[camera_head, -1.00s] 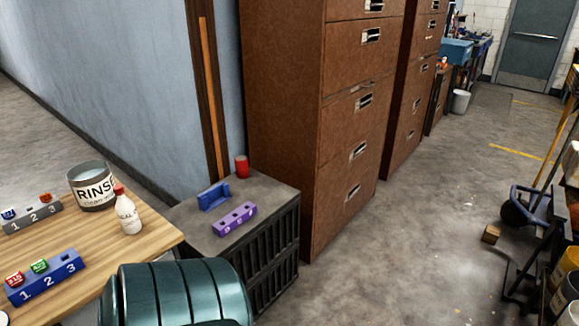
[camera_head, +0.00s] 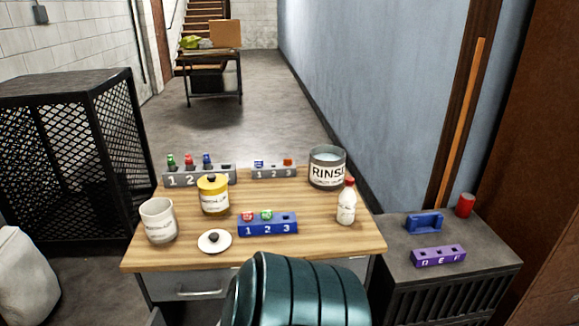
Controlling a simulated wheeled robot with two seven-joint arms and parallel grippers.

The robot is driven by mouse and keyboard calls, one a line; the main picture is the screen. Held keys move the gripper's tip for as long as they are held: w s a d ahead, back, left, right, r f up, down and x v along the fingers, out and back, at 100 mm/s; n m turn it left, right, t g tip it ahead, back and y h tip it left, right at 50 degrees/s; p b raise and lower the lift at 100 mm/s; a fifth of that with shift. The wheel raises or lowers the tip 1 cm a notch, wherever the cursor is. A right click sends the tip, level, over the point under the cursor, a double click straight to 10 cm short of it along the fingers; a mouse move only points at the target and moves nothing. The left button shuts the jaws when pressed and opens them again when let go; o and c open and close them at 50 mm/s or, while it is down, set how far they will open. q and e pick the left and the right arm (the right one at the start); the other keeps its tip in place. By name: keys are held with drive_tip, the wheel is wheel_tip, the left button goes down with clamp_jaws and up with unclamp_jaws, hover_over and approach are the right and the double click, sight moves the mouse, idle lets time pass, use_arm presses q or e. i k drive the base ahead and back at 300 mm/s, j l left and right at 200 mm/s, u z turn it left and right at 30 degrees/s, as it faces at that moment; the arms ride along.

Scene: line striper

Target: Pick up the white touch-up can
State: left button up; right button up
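A white can (camera_head: 159,221) with a dark label, too small to read, stands upright near the left front corner of the wooden table (camera_head: 290,256). Its top appears open. A white lid with a black knob (camera_head: 214,241) lies flat on the table to its right, apart from it. A yellow can (camera_head: 213,195) with a yellow lid and dark knob stands behind and to the right of the white can. Neither of my grippers is in view.
A blue numbered rack (camera_head: 267,228), two grey racks (camera_head: 199,181) (camera_head: 273,172), a RINSE tub (camera_head: 327,167) and a white bottle with red cap (camera_head: 346,205) share the table. A black mesh cabinet (camera_head: 66,160) stands left; a low dark cabinet (camera_head: 445,285) stands right.

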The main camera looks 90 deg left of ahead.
sight(158, 219)
drive_tip(key=u, duration=3.65)
